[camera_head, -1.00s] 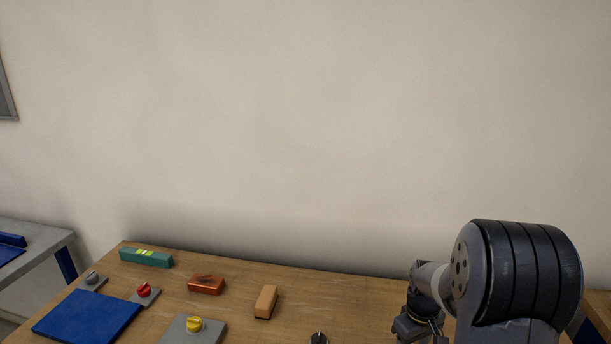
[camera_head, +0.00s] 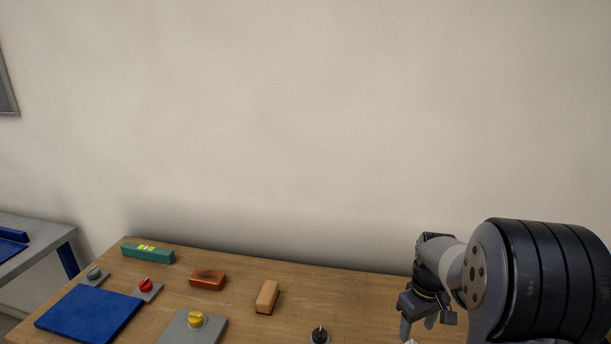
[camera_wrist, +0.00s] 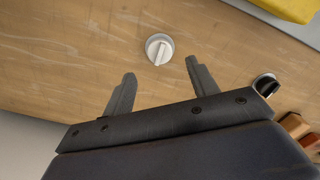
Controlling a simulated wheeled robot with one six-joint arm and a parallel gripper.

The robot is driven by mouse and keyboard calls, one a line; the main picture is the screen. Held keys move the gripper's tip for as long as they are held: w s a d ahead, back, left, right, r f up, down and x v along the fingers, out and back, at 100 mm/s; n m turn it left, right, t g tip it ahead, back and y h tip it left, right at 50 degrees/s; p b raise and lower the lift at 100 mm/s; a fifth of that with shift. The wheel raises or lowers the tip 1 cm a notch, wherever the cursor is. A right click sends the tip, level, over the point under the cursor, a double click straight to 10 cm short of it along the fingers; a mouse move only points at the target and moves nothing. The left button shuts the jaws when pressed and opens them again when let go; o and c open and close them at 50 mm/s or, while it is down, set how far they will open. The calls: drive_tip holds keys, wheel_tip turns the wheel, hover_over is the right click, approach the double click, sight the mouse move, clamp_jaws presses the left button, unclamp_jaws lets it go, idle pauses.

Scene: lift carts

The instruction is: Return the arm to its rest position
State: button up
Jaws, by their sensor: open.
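My gripper (camera_wrist: 160,84) is open and empty in the wrist view, its two dark fingers wide apart above the wooden table. A white knob on a pale round base (camera_wrist: 159,49) lies beyond the fingertips, apart from them. In the head view my gripper (camera_head: 419,322) hangs at the lower right with its fingers pointing down, beside my dark arm joint. The white knob is barely visible there at the bottom edge.
The wooden table (camera_head: 340,290) holds a blue mat (camera_head: 88,313), a green level (camera_head: 148,253), two blocks (camera_head: 208,280) (camera_head: 267,297), and red (camera_head: 146,285), yellow (camera_head: 196,320) and black (camera_head: 319,335) knobs. A wall stands behind. A grey table (camera_head: 38,240) is at left.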

sight(415, 341)
wheel_tip(415, 341, up, 6)
wheel_tip(415, 341, down, 11)
drive_tip(key=shift+f, duration=0.35)
drive_tip(key=m+p, duration=0.1)
drive_tip(key=m, duration=0.4)
drive_tip(key=m+p, duration=0.1)
drive_tip(key=m, duration=0.3)
drive_tip(key=shift+r, duration=0.1)
drive_tip(key=m+p, duration=0.1)
drive_tip(key=m, duration=0.3)
drive_tip(key=shift+d+m, duration=0.1)
drive_tip(key=shift+m, duration=0.2)
drive_tip(key=m+p, duration=0.2)
drive_tip(key=m, duration=0.2)
drive_tip(key=shift+r+m, duration=0.2)
drive_tip(key=shift+m, duration=0.1)
drive_tip(key=shift+r, duration=0.85)
